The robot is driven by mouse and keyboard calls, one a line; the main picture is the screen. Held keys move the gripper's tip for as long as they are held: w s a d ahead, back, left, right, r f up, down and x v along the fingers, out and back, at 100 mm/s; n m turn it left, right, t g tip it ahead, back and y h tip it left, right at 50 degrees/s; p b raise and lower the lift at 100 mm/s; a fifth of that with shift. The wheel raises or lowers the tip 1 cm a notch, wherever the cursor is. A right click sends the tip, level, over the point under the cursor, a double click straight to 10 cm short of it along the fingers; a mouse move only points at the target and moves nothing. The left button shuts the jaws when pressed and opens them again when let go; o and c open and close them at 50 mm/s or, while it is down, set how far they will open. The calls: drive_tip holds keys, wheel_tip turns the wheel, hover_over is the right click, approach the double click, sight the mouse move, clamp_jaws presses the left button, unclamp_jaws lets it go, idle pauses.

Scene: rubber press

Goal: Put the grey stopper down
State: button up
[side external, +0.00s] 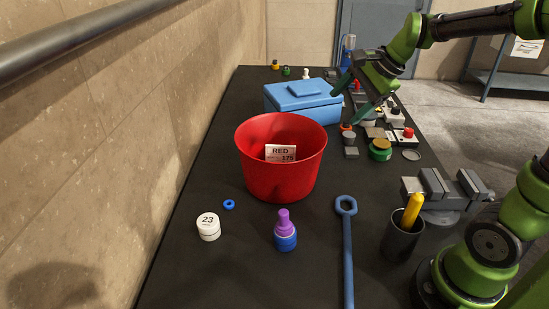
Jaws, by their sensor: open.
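My gripper (346,108) is open, with its green fingers spread and pointing down to the left, beside the right end of the blue box. I see nothing held between the fingers. A small grey round piece (349,139) stands on the dark bench just below the fingertips in the picture, beside a small orange-topped piece (346,127). It may be the grey stopper, but it is too small to be sure. It looks upright and apart from the fingers.
The blue lidded box (300,103) and red bucket (268,190) stand left of my gripper. A flat grey block (351,153), green jar (380,150) and several small parts crowd the right. A vise (440,187) and blue wrench (347,250) are nearer.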

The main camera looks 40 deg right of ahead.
drive_tip(key=s+a+n+t, duration=0.1)
drive_tip(key=s+a+n, duration=0.9)
drive_tip(key=s+n, duration=0.3)
drive_tip(key=shift+a+f+n, duration=0.15)
drive_tip(key=shift+a+n, duration=0.25)
drive_tip(key=shift+n, duration=0.6)
